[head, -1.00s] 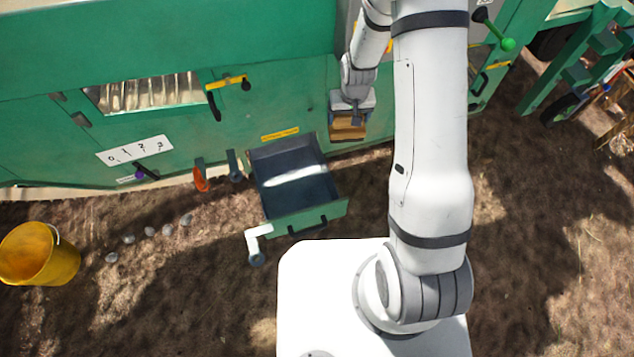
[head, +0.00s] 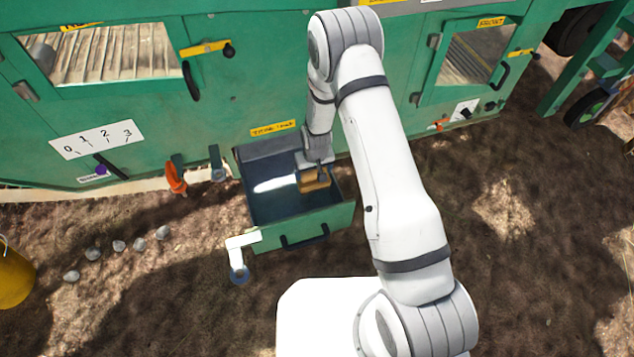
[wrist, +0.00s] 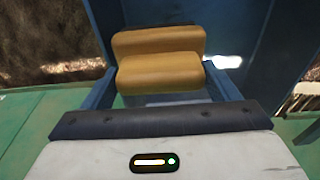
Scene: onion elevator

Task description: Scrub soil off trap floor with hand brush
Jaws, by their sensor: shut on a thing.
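My gripper (head: 316,168) is shut on the hand brush (head: 314,181), a wooden brush with a tan body. In the head view the brush is over or inside the right part of the open trap (head: 335,217), a dark-floored drawer in the green machine. I cannot tell whether the bristles touch the trap floor (head: 264,206). In the wrist view the brush's tan wooden body (wrist: 160,72) lies between the two blue fingers. Its bristles are hidden there. A bright white strip lies on the trap floor left of the brush. I cannot make out soil on the floor.
The green machine wall (head: 225,110) stands behind the trap. An orange handle (head: 176,178) is left of it, and a white crank (head: 238,258) sits at its front left corner. A yellow bucket (head: 14,275) and several stones lie on the ground at left.

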